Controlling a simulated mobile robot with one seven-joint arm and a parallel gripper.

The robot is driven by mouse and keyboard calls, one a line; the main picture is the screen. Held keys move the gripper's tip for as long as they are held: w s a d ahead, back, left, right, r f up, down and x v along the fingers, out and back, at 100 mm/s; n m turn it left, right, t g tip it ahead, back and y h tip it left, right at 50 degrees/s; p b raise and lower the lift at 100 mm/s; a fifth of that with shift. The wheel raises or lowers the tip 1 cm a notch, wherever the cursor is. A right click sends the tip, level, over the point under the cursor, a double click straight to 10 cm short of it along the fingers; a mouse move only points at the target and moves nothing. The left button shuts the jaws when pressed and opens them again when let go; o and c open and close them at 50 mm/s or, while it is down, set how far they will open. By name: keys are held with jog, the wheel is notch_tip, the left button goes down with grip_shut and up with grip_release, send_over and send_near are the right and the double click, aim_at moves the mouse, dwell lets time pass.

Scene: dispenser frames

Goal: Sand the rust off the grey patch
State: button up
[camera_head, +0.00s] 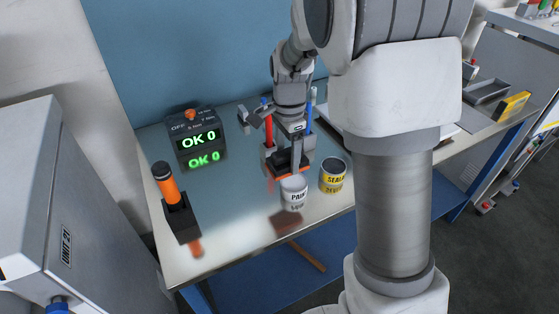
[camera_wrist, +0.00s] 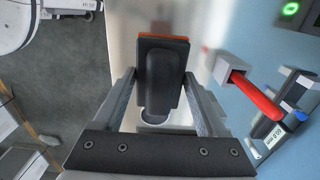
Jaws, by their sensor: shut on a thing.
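My gripper (camera_wrist: 162,82) is shut on a sanding block, a black-handled block (camera_wrist: 163,60) with an orange edge. In the head view the block (camera_head: 286,172) hangs over the bench, behind and close to the white paint can (camera_head: 293,196). A brownish patch (camera_head: 287,222) shows on the glossy bench in front of that can; I cannot tell whether it is rust or a reflection. I cannot make out a separate grey patch. The block's underside is hidden.
A yellow sealant can (camera_head: 333,176) stands right of the paint can. An orange-handled tool (camera_head: 167,184) stands in a black holder at left. A red-handled tool (camera_wrist: 256,94) is beside my gripper. The bench's left middle is clear.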

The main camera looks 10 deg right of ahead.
jog(key=o, duration=0.8)
jog(key=c, duration=0.4)
jog(key=shift+c, duration=0.2)
